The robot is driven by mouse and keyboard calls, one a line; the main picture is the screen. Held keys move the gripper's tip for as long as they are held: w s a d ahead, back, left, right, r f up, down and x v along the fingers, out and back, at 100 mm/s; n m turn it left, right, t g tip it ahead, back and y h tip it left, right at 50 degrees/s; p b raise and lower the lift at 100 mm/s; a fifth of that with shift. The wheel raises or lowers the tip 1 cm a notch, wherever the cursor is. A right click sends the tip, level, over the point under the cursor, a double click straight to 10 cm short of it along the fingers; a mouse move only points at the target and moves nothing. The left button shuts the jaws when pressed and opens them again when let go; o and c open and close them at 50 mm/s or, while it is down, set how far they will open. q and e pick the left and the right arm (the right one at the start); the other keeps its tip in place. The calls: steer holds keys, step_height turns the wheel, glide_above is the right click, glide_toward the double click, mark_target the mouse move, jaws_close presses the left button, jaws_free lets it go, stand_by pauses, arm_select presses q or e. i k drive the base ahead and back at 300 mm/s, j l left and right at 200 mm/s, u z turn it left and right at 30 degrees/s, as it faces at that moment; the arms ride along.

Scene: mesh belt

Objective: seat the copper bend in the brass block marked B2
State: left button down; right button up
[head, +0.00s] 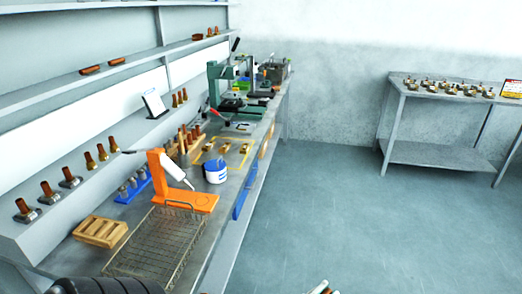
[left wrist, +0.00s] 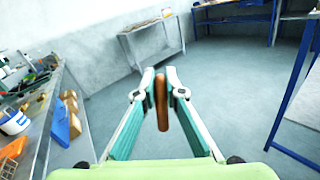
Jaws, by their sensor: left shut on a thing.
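In the left wrist view my left gripper (left wrist: 161,82) is shut on the copper bend (left wrist: 161,104), a long brown piece held lengthwise between the fingertips. In the head view only a small pale and reddish tip shows at the bottom edge; I cannot tell its parts. Small brass blocks stand in a row on yellow-marked spots of the bench: a near one (head: 208,146), a middle one (head: 225,148) and a far one (head: 245,148). Their marks are too small to read, so I cannot tell which is B2. The held bend is apart from them. My right gripper is not in view.
On the bench (head: 232,190) stand a wire basket (head: 150,256), an orange stand (head: 185,200), a blue-and-white tub (head: 215,171), a wooden crate (head: 100,231) and a green press (head: 215,85). A second table (head: 440,155) stands at the right. The floor between is clear.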

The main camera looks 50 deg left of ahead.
mark_target(209, 146)
steer(key=i+l+u, duration=0.15)
steer(key=i, duration=0.2)
steer(key=i+l+u, duration=0.15)
steer(key=i, duration=0.2)
steer(key=i+j+u, duration=0.15)
steer(key=i+u, duration=0.55)
steer(key=i+l+u, duration=0.1)
steer(key=i+u, duration=0.3)
steer(key=i, duration=0.15)
steer(key=i+j+u, duration=0.1)
steer(key=i+u, duration=0.95)
